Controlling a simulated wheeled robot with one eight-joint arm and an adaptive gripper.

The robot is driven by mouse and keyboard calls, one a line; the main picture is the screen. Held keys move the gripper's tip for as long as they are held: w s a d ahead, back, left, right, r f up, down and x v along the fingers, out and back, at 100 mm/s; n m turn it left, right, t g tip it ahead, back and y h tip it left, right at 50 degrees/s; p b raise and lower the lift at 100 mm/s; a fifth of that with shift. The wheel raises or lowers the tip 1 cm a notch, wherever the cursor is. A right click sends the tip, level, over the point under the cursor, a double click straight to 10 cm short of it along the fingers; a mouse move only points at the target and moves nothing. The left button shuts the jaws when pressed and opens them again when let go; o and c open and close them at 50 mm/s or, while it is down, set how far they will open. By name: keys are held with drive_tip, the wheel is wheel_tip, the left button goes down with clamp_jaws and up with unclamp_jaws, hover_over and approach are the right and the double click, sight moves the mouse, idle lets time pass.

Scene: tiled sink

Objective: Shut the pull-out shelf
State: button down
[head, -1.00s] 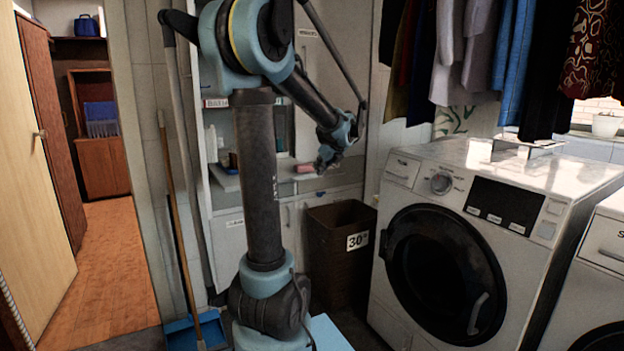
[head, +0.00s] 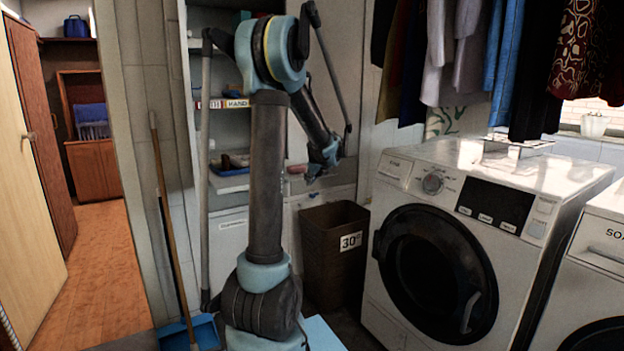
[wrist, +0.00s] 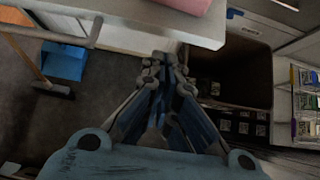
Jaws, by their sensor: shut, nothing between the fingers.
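The pull-out shelf (head: 232,184) is a pale board in the white cabinet, partly hidden behind my arm in the head view. A dark tray and a pink item (head: 297,168) rest on it. In the wrist view its pale front edge (wrist: 170,30) crosses the top, with the pink item (wrist: 185,4) on it. My gripper (head: 313,177) is at the shelf's right part in the head view. In the wrist view my gripper (wrist: 163,58) is shut and empty, its tips right at the shelf's edge. I cannot tell whether they touch it.
A brown laundry basket (head: 334,255) stands below and right of the gripper. A washing machine (head: 440,245) is to the right, with clothes hanging above. A broom (head: 168,220) and a blue dustpan (head: 202,333) stand at the left. The doorway floor (head: 108,265) is clear.

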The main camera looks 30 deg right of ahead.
drive_tip(key=shift+w+a, duration=0.1)
drive_tip(key=shift+w, duration=1.3)
drive_tip(key=shift+a, duration=0.1)
